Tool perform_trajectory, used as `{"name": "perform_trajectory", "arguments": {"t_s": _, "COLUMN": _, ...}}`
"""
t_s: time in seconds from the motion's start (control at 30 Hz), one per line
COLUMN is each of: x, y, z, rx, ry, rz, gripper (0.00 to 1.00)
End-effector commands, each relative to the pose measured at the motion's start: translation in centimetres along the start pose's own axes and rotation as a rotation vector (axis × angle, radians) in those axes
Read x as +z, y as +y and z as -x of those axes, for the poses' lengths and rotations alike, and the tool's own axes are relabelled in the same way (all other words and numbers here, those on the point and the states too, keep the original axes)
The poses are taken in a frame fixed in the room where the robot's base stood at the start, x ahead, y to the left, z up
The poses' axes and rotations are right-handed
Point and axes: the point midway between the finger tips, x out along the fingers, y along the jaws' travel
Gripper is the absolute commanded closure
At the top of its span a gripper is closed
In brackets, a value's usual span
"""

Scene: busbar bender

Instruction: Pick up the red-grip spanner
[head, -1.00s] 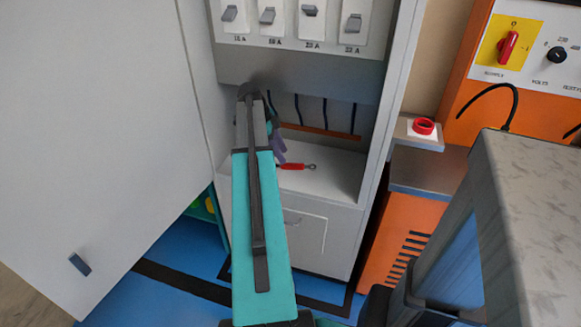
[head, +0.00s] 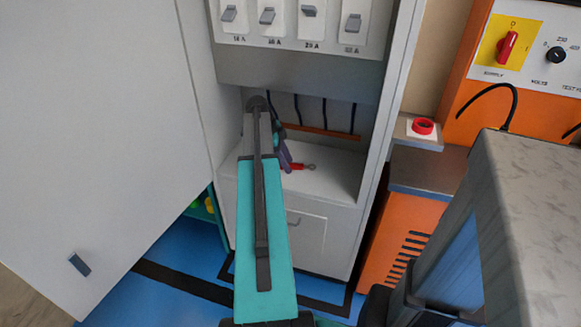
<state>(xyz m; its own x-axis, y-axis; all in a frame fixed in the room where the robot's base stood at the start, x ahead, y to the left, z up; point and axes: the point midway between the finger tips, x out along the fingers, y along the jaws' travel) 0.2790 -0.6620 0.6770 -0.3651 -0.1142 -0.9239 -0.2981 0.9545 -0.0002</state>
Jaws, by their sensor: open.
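The red-grip spanner (head: 301,167) lies on the white shelf (head: 336,183) inside the open grey cabinet. Its red grip and small grey ring end show; its left part is hidden behind my gripper. My gripper (head: 287,165), purple-grey at its end, reaches into the cabinet at the left end of the visible red grip. Its jaws are open, but the fingertips are small and partly covered by my arm. I cannot tell whether they touch the spanner.
The cabinet door (head: 95,130) stands open at the left. A breaker panel (head: 295,25) hangs above the shelf, with dark cables below it. The cabinet's right wall bounds the opening. An orange machine (head: 400,240) and a grey-topped table (head: 535,190) stand at the right.

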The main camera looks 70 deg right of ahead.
Motion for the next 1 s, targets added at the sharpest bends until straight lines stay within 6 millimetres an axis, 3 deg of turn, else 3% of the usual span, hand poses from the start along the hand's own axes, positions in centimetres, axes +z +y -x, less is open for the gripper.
{"name": "perform_trajectory", "arguments": {"t_s": 0.33, "x": 0.06, "y": 0.01, "z": 0.06, "rx": 0.000, "ry": 0.000, "rz": 0.001, "gripper": 0.58}}
{"name": "perform_trajectory", "arguments": {"t_s": 0.6, "x": 0.08, "y": 0.01, "z": 0.08, "rx": -0.001, "ry": 0.000, "rz": 0.001, "gripper": 1.00}}
{"name": "perform_trajectory", "arguments": {"t_s": 1.0, "x": 0.07, "y": 0.26, "z": 0.35, "rx": -0.001, "ry": 0.000, "rz": 0.001, "gripper": 1.00}}
